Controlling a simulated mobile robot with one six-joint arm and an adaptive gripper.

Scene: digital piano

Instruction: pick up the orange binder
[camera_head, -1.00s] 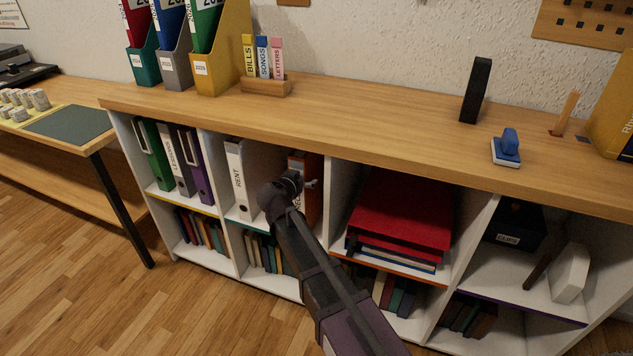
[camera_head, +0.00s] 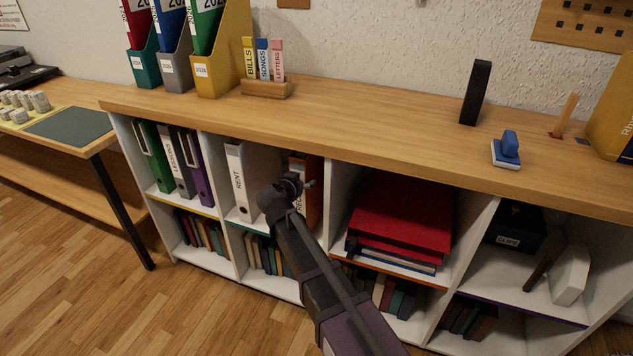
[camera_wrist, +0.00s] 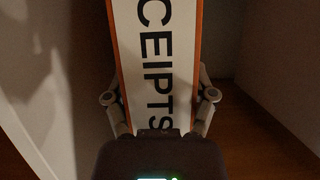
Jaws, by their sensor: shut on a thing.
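The orange binder (camera_head: 314,197) stands upright in the second cubby of the shelf unit, against its right side, partly hidden behind my arm. In the wrist view the orange binder (camera_wrist: 198,45) shows a white spine label with the letters "CEIPTS". My gripper (camera_wrist: 160,105) has a finger on each side of the binder's spine and is shut on it. In the head view my gripper (camera_head: 308,185) is at the front of the binder, with the fingertips mostly hidden.
A white "RENT" binder (camera_head: 238,180) stands to the left in the same cubby, with a gap between. A red binder stack (camera_head: 405,215) lies in the cubby to the right. The wooden top (camera_head: 350,110) overhangs the cubbies.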

